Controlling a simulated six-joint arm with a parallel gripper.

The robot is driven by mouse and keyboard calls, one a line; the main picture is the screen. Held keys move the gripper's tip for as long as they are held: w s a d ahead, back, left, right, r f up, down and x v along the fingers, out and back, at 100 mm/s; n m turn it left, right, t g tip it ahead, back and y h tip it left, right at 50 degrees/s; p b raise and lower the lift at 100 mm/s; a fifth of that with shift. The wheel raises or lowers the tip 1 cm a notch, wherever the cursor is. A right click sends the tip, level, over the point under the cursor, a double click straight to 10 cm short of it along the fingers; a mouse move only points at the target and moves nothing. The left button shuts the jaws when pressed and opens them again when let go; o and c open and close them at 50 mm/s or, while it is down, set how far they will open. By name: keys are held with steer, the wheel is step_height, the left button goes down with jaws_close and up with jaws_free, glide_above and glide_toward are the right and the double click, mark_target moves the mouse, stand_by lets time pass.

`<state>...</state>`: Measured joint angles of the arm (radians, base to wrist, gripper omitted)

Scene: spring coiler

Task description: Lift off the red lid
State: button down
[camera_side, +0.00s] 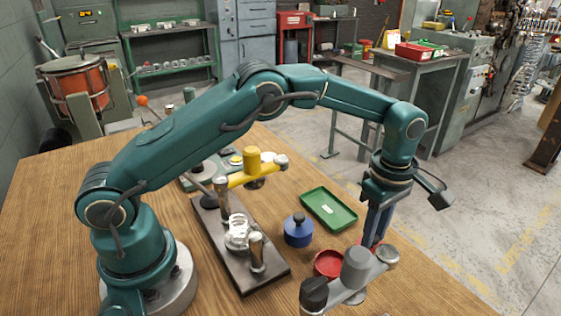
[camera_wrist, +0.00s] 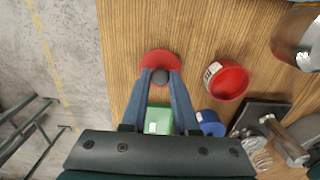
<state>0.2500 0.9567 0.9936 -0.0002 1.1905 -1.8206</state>
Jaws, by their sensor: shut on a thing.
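The red lid (camera_wrist: 160,62) with its dark knob is between my fingertips in the wrist view. My gripper (camera_wrist: 160,77) is shut on the knob. In the side view my gripper (camera_side: 373,238) points down to the right of the red pot (camera_side: 328,264), and the lid is mostly hidden there. The red pot also shows in the wrist view (camera_wrist: 228,79), uncovered, with a pale label on its side. The lid is apart from the pot, off to its left in the wrist view. I cannot tell whether the lid touches the table.
A blue lidded pot (camera_side: 298,231) and a green tray (camera_side: 328,209) stand nearby. A grey metal part (camera_side: 356,268) stands in front of the red pot. The coiler's dark base (camera_side: 262,281) lies left. The wooden table's edge (camera_wrist: 104,60) is close to the lid.

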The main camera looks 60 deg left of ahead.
steer(key=shift+f, duration=0.3)
steer(key=c, duration=0.6)
jaws_free()
steer(key=shift+o, duration=0.4)
steer(key=shift+o, duration=1.2)
steer(key=shift+r, duration=0.15)
steer(key=shift+r, duration=3.9)
